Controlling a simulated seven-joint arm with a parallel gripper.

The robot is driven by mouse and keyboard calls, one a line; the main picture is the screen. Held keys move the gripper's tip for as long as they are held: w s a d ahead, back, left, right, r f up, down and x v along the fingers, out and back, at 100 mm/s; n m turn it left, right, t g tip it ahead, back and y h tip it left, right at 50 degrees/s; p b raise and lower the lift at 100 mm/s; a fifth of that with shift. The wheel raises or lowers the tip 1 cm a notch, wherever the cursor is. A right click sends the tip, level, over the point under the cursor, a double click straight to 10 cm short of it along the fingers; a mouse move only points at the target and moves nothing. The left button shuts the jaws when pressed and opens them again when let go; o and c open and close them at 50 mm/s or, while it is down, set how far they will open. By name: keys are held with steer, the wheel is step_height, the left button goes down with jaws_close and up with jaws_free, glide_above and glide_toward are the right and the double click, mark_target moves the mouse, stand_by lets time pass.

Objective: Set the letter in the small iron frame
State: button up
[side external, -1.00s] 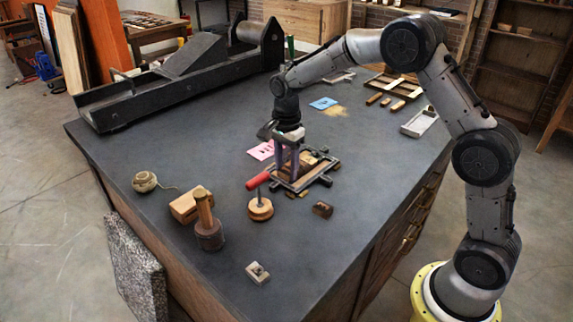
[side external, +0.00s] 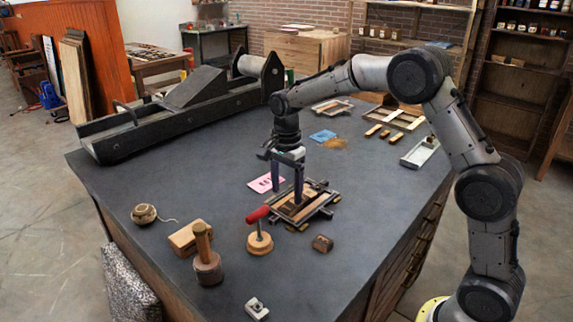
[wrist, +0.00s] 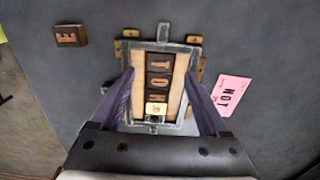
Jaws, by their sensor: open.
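The small iron frame (wrist: 162,47) lies flat on the bench with a pale wooden lining and a column of dark letter blocks (wrist: 159,64) inside. A lighter block (wrist: 156,108) sits at the near end of that column. The frame also shows in the side view (side external: 327,199). My gripper (wrist: 160,75) is open and empty, its two purple fingers on either side of the column; in the side view it hangs just above the frame (side external: 286,195). A loose brown block marked E (wrist: 70,36) lies apart from the frame.
The bench's left middle is clear.

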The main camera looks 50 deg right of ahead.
mark_target(287, 208)
steer(key=s+r+n+t, duration=0.1)
steer(key=s+r+n, duration=0.4)
steer(key=r, duration=0.9)
steer(key=s+a+f+n+t, duration=0.1)
steer(key=s+n, duration=0.5)
steer(key=s, duration=0.6)
steer(key=s+a+f+n+t, duration=0.1)
steer(key=s+f+n+t, duration=0.1)
steer(key=s+n, duration=0.5)
steer(key=s+t, duration=0.1)
steer(key=s, duration=0.5)
steer(key=shift+s+a+f+t, duration=0.2)
steer(key=shift+s+f+t, duration=0.05)
steer(key=shift+f+t, duration=0.05)
